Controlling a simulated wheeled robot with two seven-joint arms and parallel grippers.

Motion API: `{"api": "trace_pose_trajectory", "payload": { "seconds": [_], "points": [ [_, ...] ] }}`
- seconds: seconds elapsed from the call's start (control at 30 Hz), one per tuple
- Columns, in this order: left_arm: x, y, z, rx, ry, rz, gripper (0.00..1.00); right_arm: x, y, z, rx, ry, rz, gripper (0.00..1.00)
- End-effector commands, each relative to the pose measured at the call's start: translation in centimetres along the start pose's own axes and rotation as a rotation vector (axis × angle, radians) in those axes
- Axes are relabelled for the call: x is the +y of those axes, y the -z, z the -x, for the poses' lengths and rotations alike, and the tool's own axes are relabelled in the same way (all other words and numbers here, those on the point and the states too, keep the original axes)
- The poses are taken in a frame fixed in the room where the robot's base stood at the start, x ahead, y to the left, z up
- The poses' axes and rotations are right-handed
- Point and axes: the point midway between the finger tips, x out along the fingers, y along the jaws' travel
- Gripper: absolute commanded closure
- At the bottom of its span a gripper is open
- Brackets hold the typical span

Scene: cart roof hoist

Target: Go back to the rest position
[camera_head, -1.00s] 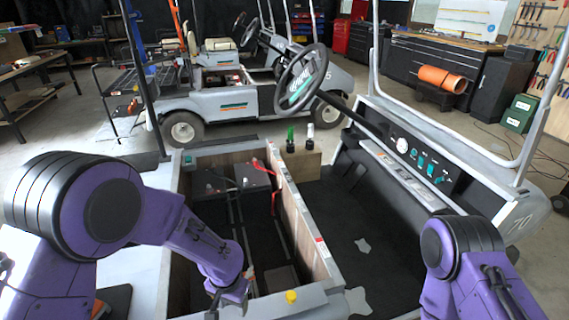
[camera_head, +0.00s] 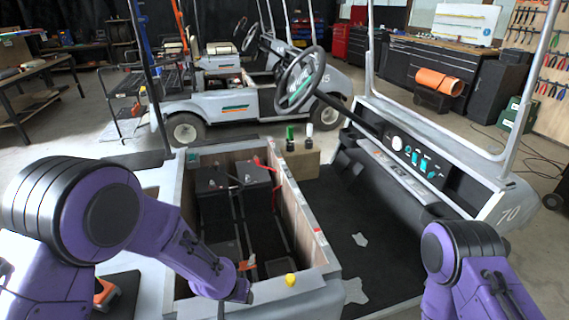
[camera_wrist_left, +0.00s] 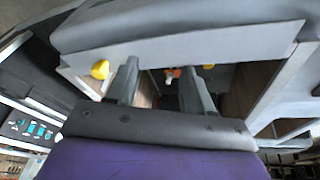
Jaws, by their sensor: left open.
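My left arm reaches in from the left in the head view, over the near edge of the cart's open bay (camera_head: 225,225). My left gripper (camera_wrist_left: 160,80) shows in the left wrist view with its two fingers spread apart and nothing between them. In the head view its fingers cannot be made out. My right arm shows at the lower right of the head view; its gripper is outside the frame.
Dark batteries (camera_head: 232,175) sit in the bay. A yellow cap (camera_head: 290,280) is on its front rim. The steering wheel (camera_head: 300,82) and dashboard (camera_head: 425,160) lie beyond. Green and white bottles (camera_head: 290,135) stand on a box (camera_head: 295,158). An orange-handled item (camera_head: 104,293) lies left.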

Motion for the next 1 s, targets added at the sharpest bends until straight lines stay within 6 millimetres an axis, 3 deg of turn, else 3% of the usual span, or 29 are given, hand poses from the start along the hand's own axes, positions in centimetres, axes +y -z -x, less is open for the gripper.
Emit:
{"api": "trace_pose_trajectory", "payload": {
  "seconds": [0.13,0.27,0.37,0.4,0.5,0.63,0.7,0.77,1.0],
  "points": [
    [-1.7,-1.5,-1.6,0.108,0.006,0.131,0.48,-0.1,-0.3,-0.7,0.000,0.000,0.000,0.57],
    [-5.0,-5.5,-3.9,0.208,0.050,0.301,0.48,-0.2,-0.8,-2.0,0.000,0.000,0.000,0.57],
    [-9.2,-12.4,-6.0,0.269,0.151,0.475,0.48,-0.3,-1.6,-3.8,0.000,0.000,0.000,0.57],
    [-10.9,-15.7,-6.4,0.278,0.203,0.535,0.48,-0.4,-1.9,-4.4,0.000,0.000,0.000,0.57],
    [-13.8,-23.3,-6.6,0.249,0.320,0.629,0.48,-0.5,-2.4,-5.8,0.000,0.000,0.000,0.57],
    [-14.8,-30.4,-6.8,0.130,0.394,0.663,0.48,-0.6,-2.9,-6.9,0.000,0.000,0.000,0.57],
    [-14.9,-32.5,-7.2,0.088,0.410,0.670,0.48,-0.7,-3.0,-7.3,0.000,0.000,0.000,0.57],
    [-14.8,-33.3,-7.4,0.070,0.413,0.672,0.48,-0.7,-3.0,-7.3,0.000,0.000,0.000,0.57],
    [-14.8,-33.5,-7.3,0.065,0.413,0.670,0.48,-0.6,-3.0,-7.2,0.000,0.000,0.000,0.57]
  ]
}}
